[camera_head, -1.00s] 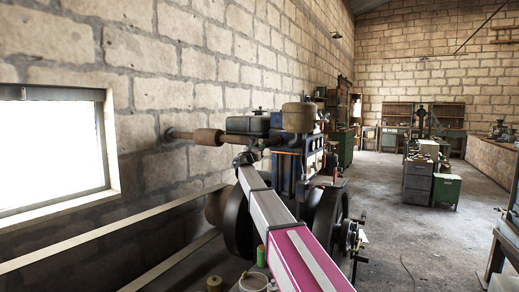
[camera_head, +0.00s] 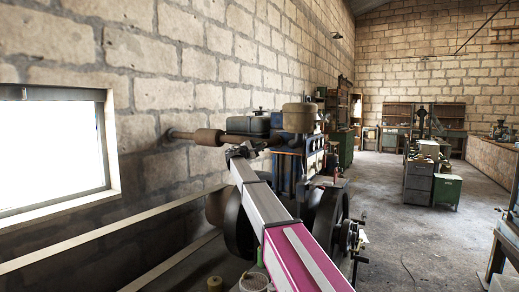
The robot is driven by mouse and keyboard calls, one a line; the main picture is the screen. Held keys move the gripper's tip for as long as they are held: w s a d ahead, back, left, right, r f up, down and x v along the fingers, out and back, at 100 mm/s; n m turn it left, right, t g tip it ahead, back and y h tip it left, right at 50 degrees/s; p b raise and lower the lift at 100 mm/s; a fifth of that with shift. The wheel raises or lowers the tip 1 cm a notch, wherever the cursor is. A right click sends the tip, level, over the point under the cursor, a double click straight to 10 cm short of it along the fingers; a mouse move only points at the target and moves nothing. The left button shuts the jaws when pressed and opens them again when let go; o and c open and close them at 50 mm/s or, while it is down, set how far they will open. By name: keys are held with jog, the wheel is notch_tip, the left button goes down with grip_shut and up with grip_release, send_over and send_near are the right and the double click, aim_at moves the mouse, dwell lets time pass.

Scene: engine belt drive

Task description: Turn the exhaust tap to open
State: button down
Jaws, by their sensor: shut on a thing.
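The engine (camera_head: 287,165) stands by the stone wall, with a rusty tank (camera_head: 299,117) on top. A brown exhaust pipe with a thick silencer (camera_head: 208,137) runs from its upper left side to the wall. My gripper (camera_head: 238,151) is at the exhaust line, just right of and below the silencer, at the far end of my white and magenta arm. It is shut on the exhaust tap, which is too small and too covered by the gripper to make out. How far the tap is turned cannot be seen.
A large flywheel (camera_head: 328,220) is right of my arm and another dark wheel (camera_head: 240,225) left of it. Pale rails (camera_head: 110,233) run along the wall below the window (camera_head: 52,147). Green and grey cabinets (camera_head: 418,182) stand farther back, with open floor between.

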jog(key=m, duration=0.2)
jog(key=m+g+y, duration=0.1)
jog(key=m, duration=0.2)
jog(key=shift+r+g, duration=0.1)
jog(key=shift+g, duration=0.2)
jog(key=shift+m, duration=0.4)
jog(key=c, duration=1)
grip_release()
jog(key=v, duration=1)
jog(key=shift+s+a, duration=0.2)
jog(key=shift+a, duration=0.15)
jog(key=shift+r, duration=0.15)
